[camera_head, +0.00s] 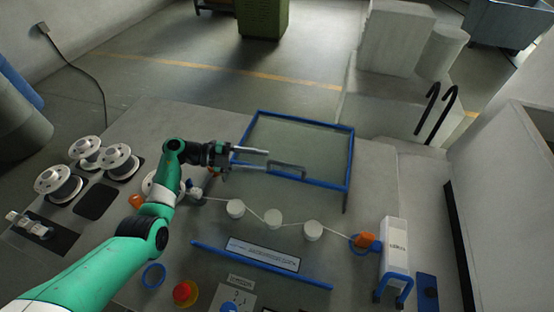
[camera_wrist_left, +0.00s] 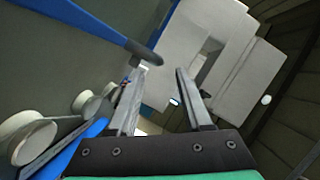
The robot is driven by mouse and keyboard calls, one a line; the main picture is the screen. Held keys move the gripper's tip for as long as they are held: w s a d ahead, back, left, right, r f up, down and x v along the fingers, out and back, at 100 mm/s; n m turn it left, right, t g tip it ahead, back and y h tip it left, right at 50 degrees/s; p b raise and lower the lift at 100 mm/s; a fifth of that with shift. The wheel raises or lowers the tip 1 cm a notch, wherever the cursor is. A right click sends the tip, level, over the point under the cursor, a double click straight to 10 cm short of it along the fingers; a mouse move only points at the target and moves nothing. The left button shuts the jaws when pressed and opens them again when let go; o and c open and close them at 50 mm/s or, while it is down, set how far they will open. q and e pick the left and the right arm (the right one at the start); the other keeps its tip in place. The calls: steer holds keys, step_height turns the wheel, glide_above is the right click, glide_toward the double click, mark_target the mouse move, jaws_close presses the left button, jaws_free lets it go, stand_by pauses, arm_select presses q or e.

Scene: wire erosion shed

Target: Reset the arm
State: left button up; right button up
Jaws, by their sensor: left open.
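My left arm, green and black, comes in from the left in the head view. My left gripper (camera_head: 268,157) is open and empty, its two fingers pointing right above the blue-framed clear panel (camera_head: 349,160). In the left wrist view, the two grey fingers (camera_wrist_left: 155,100) stand apart with nothing between them. A blue bar (camera_wrist_left: 95,25) crosses the upper left of that view. My right gripper does not show.
White rollers (camera_head: 273,217) with a wire strung along them lie in front of the gripper. A white and blue unit (camera_head: 395,250) stands at the right. The floor behind the table is partly clear.

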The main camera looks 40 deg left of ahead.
arm_select(q)
steer(key=v, duration=0.3)
steer(key=shift+s, duration=0.1)
steer(key=shift+d, duration=0.1)
stand_by(0.3)
